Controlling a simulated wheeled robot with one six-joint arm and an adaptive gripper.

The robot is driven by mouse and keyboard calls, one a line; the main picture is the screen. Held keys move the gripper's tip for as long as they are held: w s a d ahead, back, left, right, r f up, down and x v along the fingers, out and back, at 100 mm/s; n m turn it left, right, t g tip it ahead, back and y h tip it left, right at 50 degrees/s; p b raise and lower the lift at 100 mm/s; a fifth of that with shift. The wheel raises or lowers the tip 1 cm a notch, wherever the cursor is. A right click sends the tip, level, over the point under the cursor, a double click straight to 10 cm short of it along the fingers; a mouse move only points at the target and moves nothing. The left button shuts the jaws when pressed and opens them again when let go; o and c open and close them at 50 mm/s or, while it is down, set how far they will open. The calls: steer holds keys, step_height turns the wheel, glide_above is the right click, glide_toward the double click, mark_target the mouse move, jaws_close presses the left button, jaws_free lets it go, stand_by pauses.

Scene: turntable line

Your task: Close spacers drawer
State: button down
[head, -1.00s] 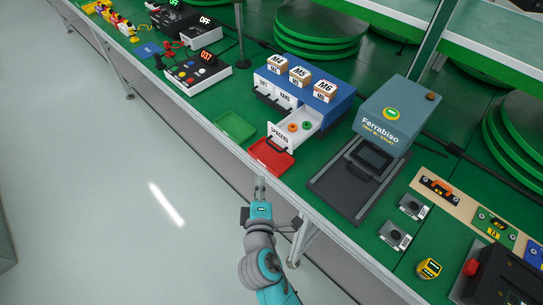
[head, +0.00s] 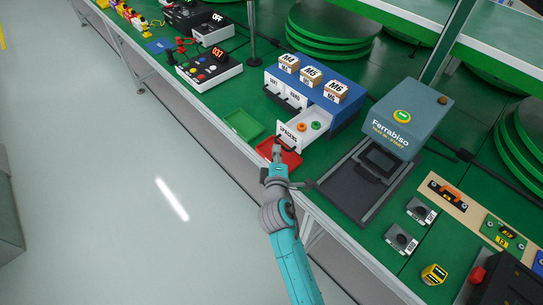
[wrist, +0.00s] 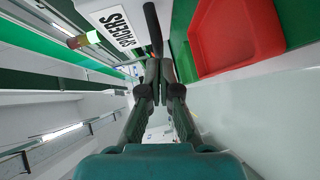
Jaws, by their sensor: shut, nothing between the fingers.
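The white spacers drawer (head: 292,136) is pulled out of the blue cabinet (head: 343,115). An orange and a green ring lie inside it. Its label shows sideways in the wrist view (wrist: 115,27), with the dark handle (wrist: 153,28) beside it. My gripper (head: 277,150) is shut and empty, in front of the drawer and over the red tray's near area. In the wrist view its fingertips (wrist: 159,66) are close to the handle; I cannot tell whether they touch it.
A red tray (head: 283,156) lies on the bench below the drawer front, with a green tray (head: 243,125) to its left. The Ferrabiso machine (head: 408,116) stands to the right. Boxes marked M5 (head: 311,76) and others sit on the cabinet. The floor at left is clear.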

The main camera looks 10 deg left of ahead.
mark_target(310, 131)
steer(key=shift+w+d, duration=0.1)
stand_by(0.3)
steer(key=w+d, duration=0.5)
steer(key=w, duration=0.2)
steer(key=w+d, duration=0.3)
steer(key=w, duration=0.1)
steer(key=shift+w+d, duration=0.1)
steer(key=shift+d, duration=0.25)
steer(key=shift+w+d+r, duration=0.1)
steer(key=shift+w+d, duration=0.15)
steer(key=shift+d, duration=0.1)
